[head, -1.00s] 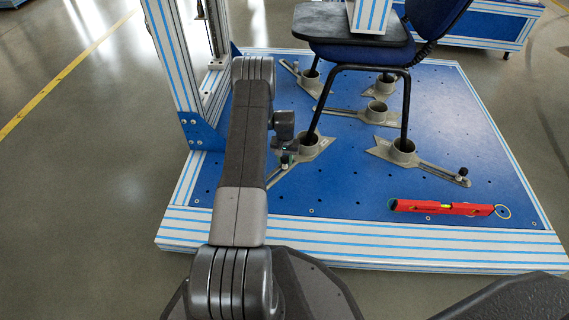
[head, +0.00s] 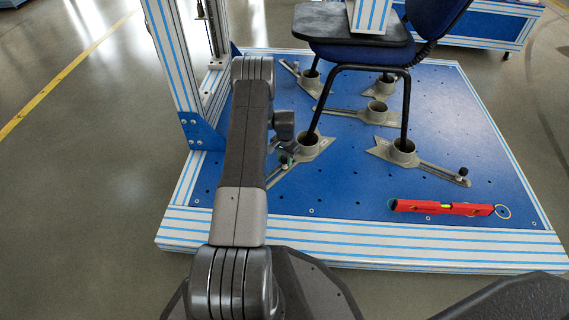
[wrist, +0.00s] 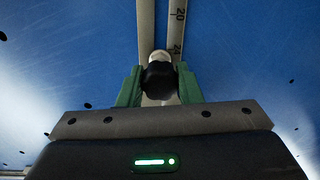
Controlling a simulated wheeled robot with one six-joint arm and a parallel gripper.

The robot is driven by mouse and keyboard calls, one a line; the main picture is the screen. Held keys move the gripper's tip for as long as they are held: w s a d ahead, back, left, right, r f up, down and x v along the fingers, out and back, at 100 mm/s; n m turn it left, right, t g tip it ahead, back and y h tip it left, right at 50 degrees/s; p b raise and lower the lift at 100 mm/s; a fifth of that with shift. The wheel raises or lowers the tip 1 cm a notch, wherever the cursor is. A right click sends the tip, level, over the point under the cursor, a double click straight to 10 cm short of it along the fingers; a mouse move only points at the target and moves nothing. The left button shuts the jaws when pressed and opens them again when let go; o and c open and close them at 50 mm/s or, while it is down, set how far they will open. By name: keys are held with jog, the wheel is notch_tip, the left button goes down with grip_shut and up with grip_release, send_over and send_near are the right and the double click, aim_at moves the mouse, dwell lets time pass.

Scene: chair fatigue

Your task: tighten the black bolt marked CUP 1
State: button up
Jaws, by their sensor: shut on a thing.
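My gripper (wrist: 160,80) shows two green fingers in the wrist view, one on each side of a black bolt (wrist: 159,74). They are shut on the bolt head. The bolt sits on a slotted grey arm (wrist: 146,22) with scale marks, 20 and 24 readable. In the head view my gripper (head: 285,159) is low at the near left cup's arm (head: 283,176), mostly hidden behind my wrist. That arm leads to a grey cup (head: 308,143) with a chair leg standing in it. No CUP 1 marking is readable.
The blue plate (head: 330,195) holds several other cups, including one at the near right (head: 402,150) with its own black bolt (head: 463,172). A red level-like tool (head: 443,208) lies near the front edge. The chair (head: 355,50) and a frame post (head: 172,70) stand close by.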

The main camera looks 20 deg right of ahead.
jog(key=m, duration=0.4)
dwell(0.3)
jog(key=m, duration=0.4)
dwell(0.4)
jog(key=o, duration=1)
jog(key=shift+n, duration=2)
